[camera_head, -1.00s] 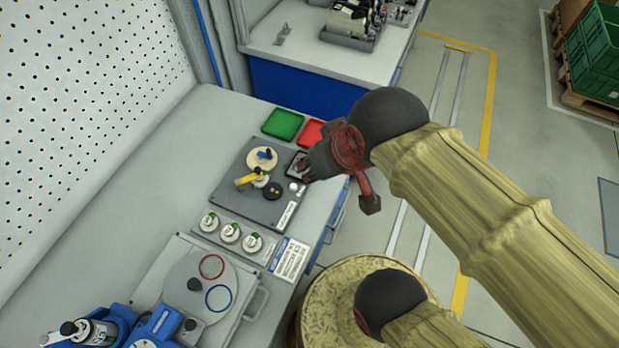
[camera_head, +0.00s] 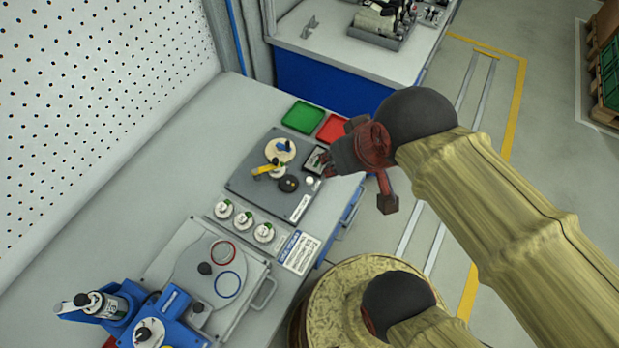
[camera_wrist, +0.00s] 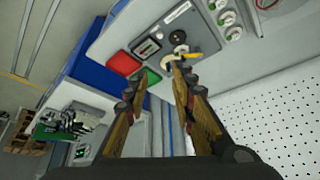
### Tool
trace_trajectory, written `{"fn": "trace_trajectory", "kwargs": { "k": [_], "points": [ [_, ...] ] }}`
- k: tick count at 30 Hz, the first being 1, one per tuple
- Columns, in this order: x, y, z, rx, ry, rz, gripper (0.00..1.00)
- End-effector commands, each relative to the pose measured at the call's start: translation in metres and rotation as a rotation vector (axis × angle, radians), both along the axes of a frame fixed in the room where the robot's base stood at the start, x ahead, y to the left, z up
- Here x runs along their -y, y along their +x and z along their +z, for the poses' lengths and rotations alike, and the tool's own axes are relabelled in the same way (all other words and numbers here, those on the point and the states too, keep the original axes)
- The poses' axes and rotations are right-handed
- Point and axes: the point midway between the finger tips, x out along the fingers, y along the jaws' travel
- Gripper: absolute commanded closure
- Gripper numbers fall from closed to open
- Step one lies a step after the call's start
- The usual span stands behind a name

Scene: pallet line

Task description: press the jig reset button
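The grey jig panel (camera_head: 245,184) lies on the bench. It carries a cream disc with a blue handle (camera_head: 283,147), a yellow lever (camera_head: 266,170), a round black knob (camera_head: 288,184), a small white button (camera_head: 310,181) and a small framed display (camera_head: 315,160). I cannot read which part is marked reset. My gripper (camera_head: 328,161) is over the panel's right edge, by the display, apparently above it. In the wrist view its two fingers (camera_wrist: 160,72) are apart and empty, with the black knob (camera_wrist: 178,36) and display (camera_wrist: 147,49) beyond the tips.
Green (camera_head: 302,116) and red (camera_head: 333,127) trays lie behind the panel. Several white, green-marked round parts (camera_head: 244,220) sit in front, near a plate with red and blue rings (camera_head: 190,270). A perforated wall (camera_head: 100,110) bounds the left. A drum (camera_head: 335,310) stands by the bench.

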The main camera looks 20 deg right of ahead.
Motion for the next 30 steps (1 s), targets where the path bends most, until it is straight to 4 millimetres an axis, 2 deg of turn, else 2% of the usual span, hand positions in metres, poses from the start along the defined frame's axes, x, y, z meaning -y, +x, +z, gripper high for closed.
{"fn": "trace_trajectory", "kwargs": {
  "k": [12, 30],
  "points": [
    [0.0, 0.0, 0.0, 0.0, 0.0, 0.0, 1.0],
    [0.0, 0.0, 0.0, 0.0, 0.0, 0.0, 1.0]
  ]
}}
